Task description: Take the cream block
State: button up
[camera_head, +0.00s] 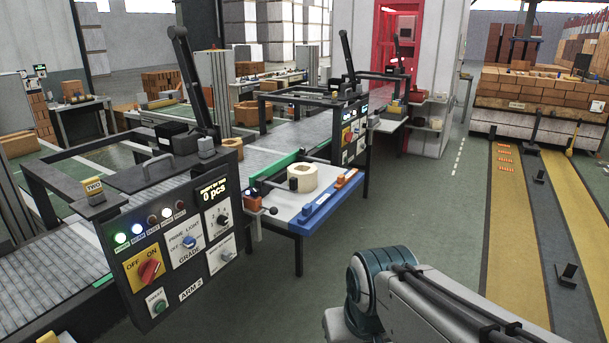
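A cream block (310,179), rounded with a hole in its top, sits on the small blue-edged side table (284,212) in the middle of the view. A small dark piece stands against its near left side. My arm comes in from the lower right and shows a grey and teal joint. My gripper is out of view, so its place relative to the block and its opening are hidden.
A control panel (181,245) with switches stands left of the side table, beside a grey conveyor (45,280). An orange item (252,200) and a blue bar (322,205) lie on the table. Open grey floor (425,215) extends to the right.

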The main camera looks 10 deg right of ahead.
aim_at(306, 174)
jog(key=z, duration=0.9)
jog(key=i, duration=2.5)
jog(key=u, duration=1.2)
jog(key=i, duration=0.65)
jog(key=u, duration=0.6)
